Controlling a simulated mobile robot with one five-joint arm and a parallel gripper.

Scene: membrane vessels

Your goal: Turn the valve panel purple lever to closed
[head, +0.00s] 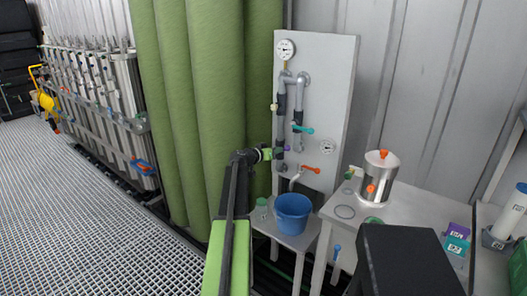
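The white valve panel (332,75) stands upright against the wall right of the green vessels, with grey pipes, gauges and coloured levers on it. The purple lever (287,148) is a small spot on the lower left part of the pipework. My gripper (272,154) is at the panel's left edge, just left of the purple lever. At this size I cannot tell whether it touches the lever or whether its fingers are open or shut. The lever's angle is also too small to read.
A blue bucket (293,212) and a green cup (262,207) stand on a low stand. A metal canister (380,174) stands on the table at right. Tall green vessels (212,80) stand close left.

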